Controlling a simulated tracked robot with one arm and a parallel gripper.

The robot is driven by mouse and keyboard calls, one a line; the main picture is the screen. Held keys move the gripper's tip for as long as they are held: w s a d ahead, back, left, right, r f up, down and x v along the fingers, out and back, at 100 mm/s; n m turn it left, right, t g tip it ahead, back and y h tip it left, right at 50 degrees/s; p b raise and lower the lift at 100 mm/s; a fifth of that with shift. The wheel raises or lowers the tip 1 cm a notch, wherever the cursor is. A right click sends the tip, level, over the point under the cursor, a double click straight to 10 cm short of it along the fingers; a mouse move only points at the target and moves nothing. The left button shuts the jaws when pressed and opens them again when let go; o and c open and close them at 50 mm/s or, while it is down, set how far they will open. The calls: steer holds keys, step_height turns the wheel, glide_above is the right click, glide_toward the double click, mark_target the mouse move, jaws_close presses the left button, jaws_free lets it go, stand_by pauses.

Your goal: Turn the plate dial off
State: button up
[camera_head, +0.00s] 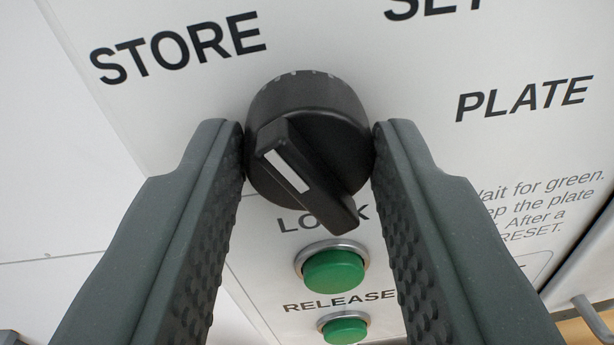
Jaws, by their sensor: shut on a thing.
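A black round dial (318,150) with a raised bar grip and a white pointer mark sits on the white panel (330,40). The bar runs from upper left to lower right, with the white mark near its upper left end. PLATE is printed to the right of the dial, STORE to the upper left, and part of SET at the top edge. My gripper (309,142) is shut on the dial, with one finger against its left side and the other against its right side. No off mark is readable.
Below the dial is a green button (333,271) under a partly hidden LOCK label. A second green button (345,330) is under RELEASE. Small instruction print is at the right, partly hidden by my right finger. A grey handle-like part (590,313) shows at lower right.

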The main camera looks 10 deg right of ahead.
steer(key=shift+m+b, duration=0.55)
steer(key=shift+m, duration=1.65)
steer(key=shift+d, duration=0.1)
steer(key=o, duration=1)
steer(key=shift+s, duration=0.15)
steer(key=b+v, duration=0.1)
steer(key=v, duration=1.2)
steer(key=shift+s+r, duration=0.1)
steer(key=shift+s, duration=0.15)
